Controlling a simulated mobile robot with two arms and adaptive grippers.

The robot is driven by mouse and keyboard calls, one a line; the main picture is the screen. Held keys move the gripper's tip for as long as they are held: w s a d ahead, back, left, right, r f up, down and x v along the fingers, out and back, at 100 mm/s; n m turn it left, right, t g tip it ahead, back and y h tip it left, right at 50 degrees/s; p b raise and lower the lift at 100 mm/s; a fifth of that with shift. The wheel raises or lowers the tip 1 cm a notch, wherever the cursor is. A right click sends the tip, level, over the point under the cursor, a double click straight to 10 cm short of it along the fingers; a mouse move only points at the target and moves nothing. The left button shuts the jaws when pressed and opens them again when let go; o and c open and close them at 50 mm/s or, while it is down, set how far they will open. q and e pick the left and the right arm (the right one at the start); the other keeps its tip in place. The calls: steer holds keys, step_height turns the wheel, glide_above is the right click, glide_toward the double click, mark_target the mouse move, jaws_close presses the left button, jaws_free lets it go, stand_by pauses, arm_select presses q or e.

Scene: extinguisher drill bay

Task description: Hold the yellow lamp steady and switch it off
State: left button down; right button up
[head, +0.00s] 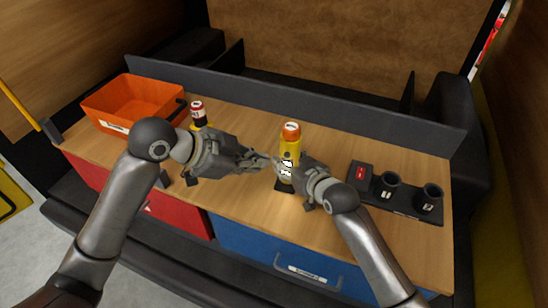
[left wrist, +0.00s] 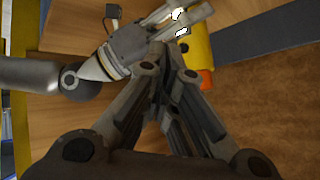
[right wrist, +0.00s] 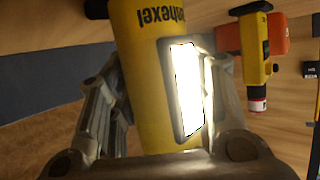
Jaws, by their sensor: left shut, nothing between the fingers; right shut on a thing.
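The yellow lamp (head: 290,151) stands upright on the bench with an orange top and a bright white lit panel. Its panel glows large in the right wrist view (right wrist: 187,90). My right gripper (head: 291,172) is shut around the lamp's body from the right. My left gripper (head: 272,160) is shut and empty, its fingertips close to the lamp's left side; I cannot tell whether they touch it. In the left wrist view the lamp (left wrist: 197,52) is just beyond the left fingertips (left wrist: 170,48).
An orange bin (head: 128,88) stands at the back left, with a yellow item with a red and black top (head: 198,113) beside it. A dark holder with cups (head: 405,207) lies at the right. A dark ledge (head: 330,112) runs along the back.

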mark_target(283, 157)
arm_select(q)
steer(key=a+m, duration=0.1)
steer(key=r+m+y, duration=0.1)
steer(key=m, duration=0.1)
steer(key=s+a+m+g, duration=0.1)
steer(key=shift+a+r+m+y, duration=0.3)
steer(key=shift+r+y, duration=0.1)
steer(key=w+d+f, duration=0.6)
steer(key=w+f, duration=0.1)
steer(key=shift+w+d, duration=0.2)
steer(key=shift+d, duration=0.05)
steer(key=shift+f, duration=0.1)
stand_by(0.3)
steer(key=shift+w+d, duration=0.15)
steer(key=shift+w, duration=0.75)
arm_select(e)
steer(key=shift+s+a, duration=0.1)
